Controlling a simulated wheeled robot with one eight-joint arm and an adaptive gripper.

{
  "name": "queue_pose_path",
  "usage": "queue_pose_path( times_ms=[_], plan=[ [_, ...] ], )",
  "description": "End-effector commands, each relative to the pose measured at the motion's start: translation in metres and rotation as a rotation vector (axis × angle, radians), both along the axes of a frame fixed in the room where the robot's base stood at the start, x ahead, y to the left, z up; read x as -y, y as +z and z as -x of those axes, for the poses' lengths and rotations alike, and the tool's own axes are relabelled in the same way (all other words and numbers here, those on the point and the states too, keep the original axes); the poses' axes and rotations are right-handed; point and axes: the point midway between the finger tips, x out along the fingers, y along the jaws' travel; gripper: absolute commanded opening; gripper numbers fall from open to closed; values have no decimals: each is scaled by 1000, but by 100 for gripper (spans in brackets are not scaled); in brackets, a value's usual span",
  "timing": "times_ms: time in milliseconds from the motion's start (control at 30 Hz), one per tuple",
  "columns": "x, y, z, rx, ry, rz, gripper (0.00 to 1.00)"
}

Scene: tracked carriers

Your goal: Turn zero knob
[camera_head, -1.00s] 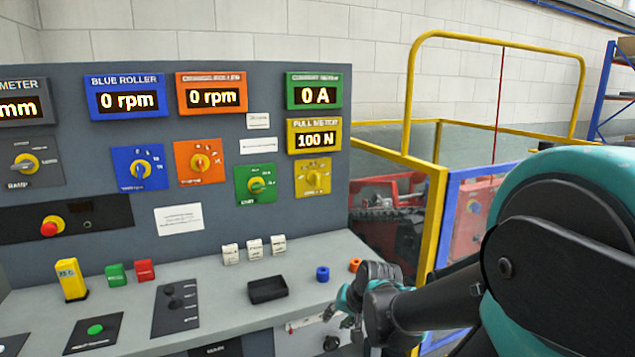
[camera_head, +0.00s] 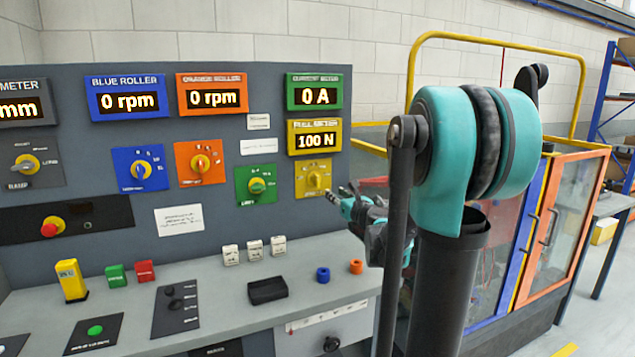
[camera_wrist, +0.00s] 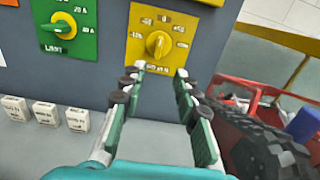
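A yellow knob (camera_head: 315,180) sits on a yellow plate on the upright console, below the yellow pull meter display (camera_head: 318,138) reading 100 N. In the wrist view the same knob (camera_wrist: 158,44) is just beyond my fingertips, with its grip ridge about upright. The plate's lower label is too small to read. My gripper (camera_wrist: 160,70) is open and empty, its two fingers apart and pointing at the plate, below the knob. In the head view my gripper (camera_head: 335,195) is to the lower right of the yellow plate. I see no contact with the knob.
A green knob (camera_head: 257,186) is left of the yellow one, with orange (camera_head: 200,164) and blue (camera_head: 141,169) knobs further left. White blocks (camera_head: 254,250), a black tray (camera_head: 268,290) and blue (camera_head: 322,274) and orange (camera_head: 356,266) rings stand on the ledge below.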

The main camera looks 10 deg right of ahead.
Motion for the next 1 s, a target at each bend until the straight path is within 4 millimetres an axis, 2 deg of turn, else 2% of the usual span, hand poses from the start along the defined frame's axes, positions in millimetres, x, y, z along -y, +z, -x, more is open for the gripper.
queue_pose_path(
  times_ms=[700, 833, 1000],
  plan=[
    [-36, -1, -130, 0, 4, 5, 31],
    [-40, -1, -145, 0, 3, 5, 31],
    [-42, 0, -153, 0, 3, 5, 31]
  ],
)
